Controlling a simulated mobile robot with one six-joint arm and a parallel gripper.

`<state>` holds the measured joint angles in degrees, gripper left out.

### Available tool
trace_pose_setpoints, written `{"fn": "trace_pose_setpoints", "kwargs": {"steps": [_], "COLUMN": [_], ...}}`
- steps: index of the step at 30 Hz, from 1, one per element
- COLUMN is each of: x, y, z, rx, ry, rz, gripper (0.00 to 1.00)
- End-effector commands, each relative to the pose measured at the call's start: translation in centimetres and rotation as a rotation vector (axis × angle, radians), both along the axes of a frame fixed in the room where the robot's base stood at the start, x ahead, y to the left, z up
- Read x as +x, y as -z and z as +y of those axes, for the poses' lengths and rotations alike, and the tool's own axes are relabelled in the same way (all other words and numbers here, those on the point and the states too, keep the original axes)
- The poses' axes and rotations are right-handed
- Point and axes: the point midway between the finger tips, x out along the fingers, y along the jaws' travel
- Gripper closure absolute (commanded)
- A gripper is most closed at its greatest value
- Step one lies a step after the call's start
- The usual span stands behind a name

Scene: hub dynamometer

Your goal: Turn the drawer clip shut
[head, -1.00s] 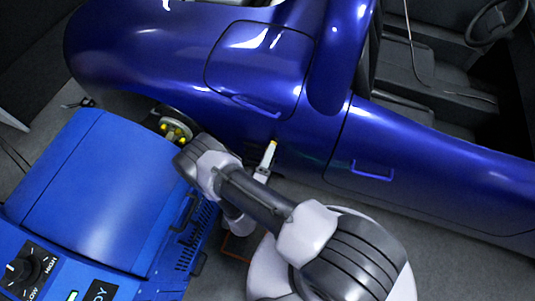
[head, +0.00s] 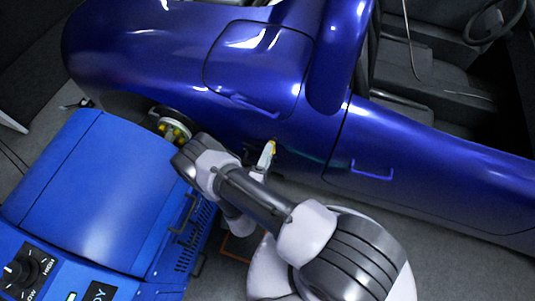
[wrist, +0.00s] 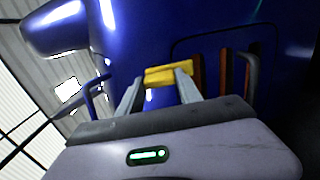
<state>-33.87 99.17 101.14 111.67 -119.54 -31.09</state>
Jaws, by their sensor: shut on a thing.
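The yellow drawer clip (wrist: 168,75) shows in the wrist view as a short bar against the dark blue car body. It lies between the two grey fingertips of my gripper (wrist: 160,88), which is shut on it. In the head view my gripper (head: 266,155) is at the car's lower side, and a small yellow part of the clip (head: 272,146) shows at its tip. Right of the clip in the wrist view is an outlined panel (wrist: 212,50) with upright orange-brown strips. I cannot tell the clip's exact angle to the panel.
The blue car (head: 420,150) fills the back, with a door handle (head: 372,171) right of my gripper. A blue dynamometer unit (head: 95,190) stands at left, close to my arm. A hub with yellow nuts (head: 175,130) is just beyond my arm. Grey floor shows below the car.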

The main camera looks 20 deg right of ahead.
Motion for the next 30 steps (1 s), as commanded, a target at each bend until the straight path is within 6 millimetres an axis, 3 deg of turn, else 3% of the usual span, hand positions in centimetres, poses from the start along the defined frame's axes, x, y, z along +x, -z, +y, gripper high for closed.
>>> {"fn": "trace_pose_setpoints", "kwargs": {"steps": [2,3,6,15,19,30], "x": [-0.1,-0.1,-0.1,-0.1,-1.2,-10.5], "y": [0.1,0.1,0.1,0.0,-0.2,-0.2], "z": [-0.1,-0.1,-0.1,0.1,1.1,7.8], "rx": [-0.001,-0.001,-0.001,0.001,0.0,0.0], "ry": [0.002,0.002,0.001,0.0,-0.005,-0.008], "rz": [0.003,0.003,0.002,0.001,0.001,0.0], "gripper": [0.99,0.52,0.36,0.36,0.36,0.36]}}
